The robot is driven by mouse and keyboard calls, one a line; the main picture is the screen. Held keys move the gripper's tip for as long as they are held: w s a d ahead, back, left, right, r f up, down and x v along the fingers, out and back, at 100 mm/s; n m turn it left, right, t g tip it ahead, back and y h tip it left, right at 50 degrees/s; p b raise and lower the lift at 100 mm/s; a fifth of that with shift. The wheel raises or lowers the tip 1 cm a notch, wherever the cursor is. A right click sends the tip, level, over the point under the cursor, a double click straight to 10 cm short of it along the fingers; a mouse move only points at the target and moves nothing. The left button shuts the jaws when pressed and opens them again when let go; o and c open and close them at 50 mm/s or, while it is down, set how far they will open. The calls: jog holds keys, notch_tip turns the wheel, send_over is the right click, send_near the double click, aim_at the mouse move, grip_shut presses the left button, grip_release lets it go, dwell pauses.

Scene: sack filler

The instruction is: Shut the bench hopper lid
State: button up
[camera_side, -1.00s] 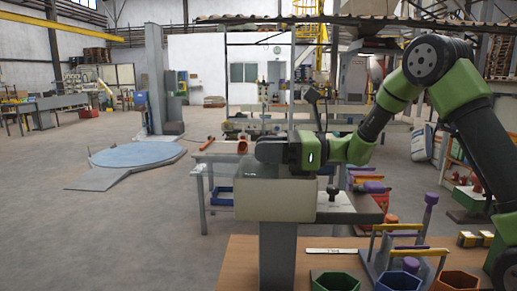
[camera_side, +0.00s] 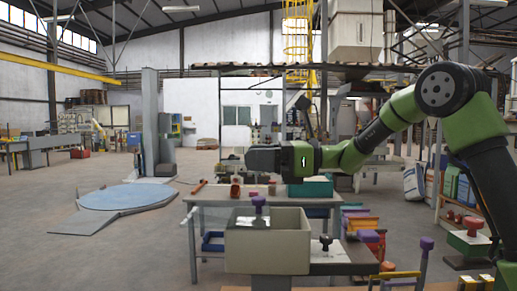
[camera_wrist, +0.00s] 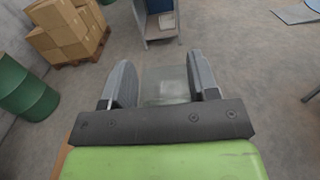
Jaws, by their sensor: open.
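A beige open-topped box (camera_side: 267,250), which looks like the hopper, stands in front of the benches in the side view. A blue-purple knob (camera_side: 258,203) shows at its top edge; I cannot tell what it is fixed to. A flat grey plate (camera_side: 350,258) with a black knob (camera_side: 325,242), possibly the lid, lies to the right of the box. My gripper (camera_side: 250,158) is above the box, clear of it. In the wrist view its two fingers (camera_wrist: 163,80) are apart. A faint see-through square shows between them; I cannot tell what it is.
A grey bench (camera_side: 205,212) with a green bin (camera_side: 310,187) stands behind the box. In the wrist view, cartons (camera_wrist: 68,28) and a green drum (camera_wrist: 22,90) stand on the floor at left. Open floor lies left.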

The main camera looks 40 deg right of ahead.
jog(key=shift+r, duration=1.15)
